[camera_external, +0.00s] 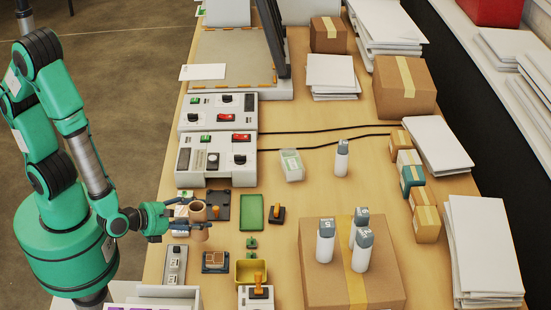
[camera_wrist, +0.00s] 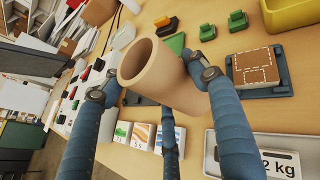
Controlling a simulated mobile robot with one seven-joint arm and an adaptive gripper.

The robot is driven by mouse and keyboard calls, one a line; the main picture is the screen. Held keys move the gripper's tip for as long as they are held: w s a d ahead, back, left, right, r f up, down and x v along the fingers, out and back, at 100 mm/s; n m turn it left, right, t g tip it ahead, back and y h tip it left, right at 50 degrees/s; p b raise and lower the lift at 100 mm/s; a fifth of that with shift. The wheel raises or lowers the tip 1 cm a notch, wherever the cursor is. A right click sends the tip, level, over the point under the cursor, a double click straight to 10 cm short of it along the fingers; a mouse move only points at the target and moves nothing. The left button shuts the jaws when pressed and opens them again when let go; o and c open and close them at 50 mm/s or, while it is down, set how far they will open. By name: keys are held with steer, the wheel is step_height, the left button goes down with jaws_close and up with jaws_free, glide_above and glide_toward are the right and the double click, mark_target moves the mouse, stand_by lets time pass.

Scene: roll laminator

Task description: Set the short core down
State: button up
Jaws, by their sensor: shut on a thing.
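The short core (camera_external: 198,211) is a tan hollow tube. My gripper (camera_external: 203,223) is shut on it at the left part of the wooden table, and a finger crosses in front of its middle. In the wrist view the core (camera_wrist: 158,65) sits between my blue-grey fingers, with its open end towards the camera. In the external view it stands roughly upright. I cannot tell whether its lower end touches the table.
Around the core are a dark tray (camera_external: 222,200), a green tray (camera_external: 251,225), a brown square on a dark base (camera_external: 215,262), a yellow bin (camera_external: 251,272) and a scale marked 2 kg (camera_wrist: 280,163). Control boxes (camera_external: 217,172) stand behind. A carton (camera_external: 315,280) with bottles is right.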

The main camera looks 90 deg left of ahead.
steer(key=w+r+b, duration=0.2)
steer(key=w, duration=0.6)
steer(key=shift+w+a, duration=0.2)
steer(key=shift+a, duration=0.25)
steer(key=w+d+f+b, duration=0.1)
steer(key=w+b, duration=0.1)
steer(key=w, duration=1.4)
steer(key=shift+f, duration=0.3)
steer(key=shift+f+b, duration=0.8)
steer(key=shift+f, duration=0.95)
steer(key=shift+f, duration=0.15)
